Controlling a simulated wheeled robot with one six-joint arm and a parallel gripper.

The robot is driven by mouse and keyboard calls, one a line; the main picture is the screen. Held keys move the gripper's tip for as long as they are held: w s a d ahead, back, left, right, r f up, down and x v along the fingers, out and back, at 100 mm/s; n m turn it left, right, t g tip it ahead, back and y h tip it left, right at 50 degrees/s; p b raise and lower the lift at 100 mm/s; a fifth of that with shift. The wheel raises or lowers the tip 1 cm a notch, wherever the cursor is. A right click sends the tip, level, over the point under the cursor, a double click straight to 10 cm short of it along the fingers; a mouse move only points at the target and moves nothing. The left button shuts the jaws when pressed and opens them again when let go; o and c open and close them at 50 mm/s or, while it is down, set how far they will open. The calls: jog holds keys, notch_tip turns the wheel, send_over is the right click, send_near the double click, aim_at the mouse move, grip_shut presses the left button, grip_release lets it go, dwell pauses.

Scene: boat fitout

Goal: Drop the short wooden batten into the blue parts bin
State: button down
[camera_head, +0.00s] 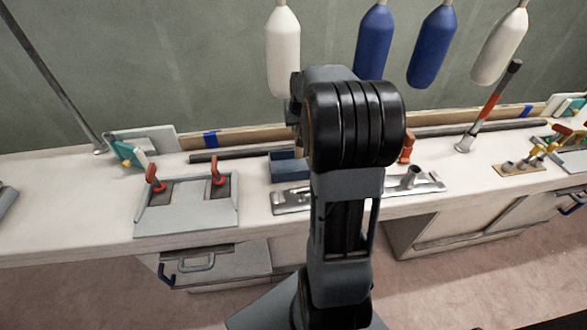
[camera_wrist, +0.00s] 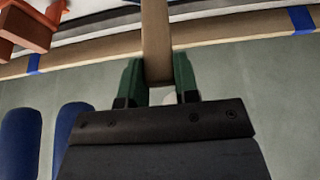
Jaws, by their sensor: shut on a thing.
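The blue parts bin (camera_head: 290,172) stands on the white bench in the head view, left of my arm, which covers its right edge. My gripper (camera_wrist: 158,78) shows in the wrist view with its green fingers shut on the short wooden batten (camera_wrist: 156,35). The batten sticks out beyond the fingertips toward the top of the picture. In the head view my own arm hides the gripper and most or all of the batten. The wrist view does not show the bin, so I cannot tell the batten's height over it.
A grey hatch panel with red-handled clamps (camera_head: 187,202) lies left of the bin. A metal plate (camera_head: 292,200) lies in front of it. A dark rod (camera_head: 232,155) lies behind. White and blue fenders (camera_head: 433,48) hang above the bench. An orange tool (camera_head: 406,147) stands right of my arm.

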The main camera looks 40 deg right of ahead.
notch_tip(320, 180, down, 2)
jog(key=shift+f+b, duration=0.2)
jog(key=shift+b, duration=0.35)
jog(key=c, duration=0.8)
grip_release()
jog(key=p+v, duration=0.1)
jog(key=v, duration=1.3)
jog(key=shift+w, duration=0.1)
jog(key=shift+d+f, duration=0.1)
